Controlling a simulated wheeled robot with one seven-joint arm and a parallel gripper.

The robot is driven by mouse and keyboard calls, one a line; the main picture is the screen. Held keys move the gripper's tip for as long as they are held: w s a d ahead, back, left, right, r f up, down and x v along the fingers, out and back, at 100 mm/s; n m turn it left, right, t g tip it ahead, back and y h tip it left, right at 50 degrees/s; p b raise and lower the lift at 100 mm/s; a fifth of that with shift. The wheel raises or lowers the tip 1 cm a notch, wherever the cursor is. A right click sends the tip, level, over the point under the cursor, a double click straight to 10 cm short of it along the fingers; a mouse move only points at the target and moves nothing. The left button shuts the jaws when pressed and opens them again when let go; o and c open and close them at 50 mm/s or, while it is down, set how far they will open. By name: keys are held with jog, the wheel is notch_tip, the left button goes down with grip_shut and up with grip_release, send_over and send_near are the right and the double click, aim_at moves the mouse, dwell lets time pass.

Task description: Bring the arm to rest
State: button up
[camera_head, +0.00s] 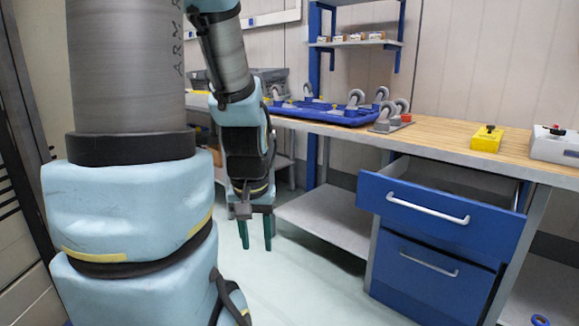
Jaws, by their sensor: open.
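My arm fills the left of the head view, with light blue joint covers and grey links. Its wrist hangs down left of the middle. My gripper (257,246) points straight down with two dark green fingers. The fingers are apart and nothing shows between them. It hangs over open floor, in front of the workbench and left of the blue drawers, and touches nothing that I can see.
A workbench (452,138) runs along the wall with a blue tray (318,114) of casters, a yellow box (486,139) and a grey-white box (556,145). The upper blue drawer (440,213) is pulled out. A lower shelf (325,217) is empty. The floor (310,290) ahead is clear.

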notch_tip(320, 180, up, 14)
jog(key=p, duration=1.1)
jog(key=shift+f, duration=0.15)
